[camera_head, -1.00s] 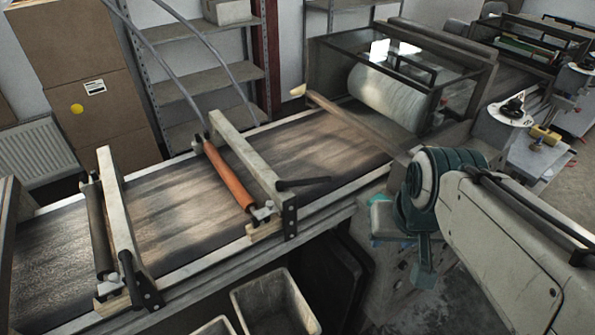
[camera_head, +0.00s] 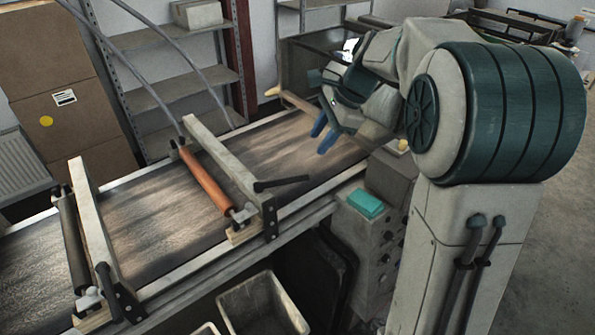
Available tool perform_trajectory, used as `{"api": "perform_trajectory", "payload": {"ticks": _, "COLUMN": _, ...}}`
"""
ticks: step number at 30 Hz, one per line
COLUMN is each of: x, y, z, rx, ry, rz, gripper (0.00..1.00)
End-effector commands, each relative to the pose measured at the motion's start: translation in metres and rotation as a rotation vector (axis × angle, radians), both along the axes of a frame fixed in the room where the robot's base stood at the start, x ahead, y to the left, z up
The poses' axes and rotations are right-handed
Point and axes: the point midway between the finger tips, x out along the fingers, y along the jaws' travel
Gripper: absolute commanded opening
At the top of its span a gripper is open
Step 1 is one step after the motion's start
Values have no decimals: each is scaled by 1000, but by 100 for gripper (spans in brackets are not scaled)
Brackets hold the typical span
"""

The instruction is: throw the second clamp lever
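Two black clamp levers show on the conveyor's near side. One lever (camera_head: 281,183) sticks out to the right, nearly level, from the end of the crossbar (camera_head: 222,158) beside the orange roller (camera_head: 204,180). The other lever (camera_head: 108,290) lies steeply down against the end of the left crossbar (camera_head: 94,225), beside the dark roller (camera_head: 73,240). I cannot tell which one counts as second. My gripper (camera_head: 322,134), with blue fingertips pointing down, is above the belt, right of and beyond the level lever. Its fingers look slightly apart and empty, and it touches no lever.
The dark belt (camera_head: 150,212) runs from lower left to upper right. A wooden bar (camera_head: 290,103) lies across it behind my gripper. A grey control box (camera_head: 370,225) with a teal top stands at the near side. A bin (camera_head: 262,305) is below. Shelves (camera_head: 180,80) stand behind.

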Motion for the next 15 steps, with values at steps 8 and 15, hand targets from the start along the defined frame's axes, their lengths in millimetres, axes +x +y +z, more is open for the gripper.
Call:
{"api": "perform_trajectory", "payload": {"ticks": 8, "x": 4, "y": 20, "z": -42, "rx": -1, "ry": 5, "rz": 3, "gripper": 38}}
{"api": "perform_trajectory", "payload": {"ticks": 15, "x": 9, "y": 40, "z": -87, "rx": -1, "ry": 4, "rz": 2, "gripper": 38}}
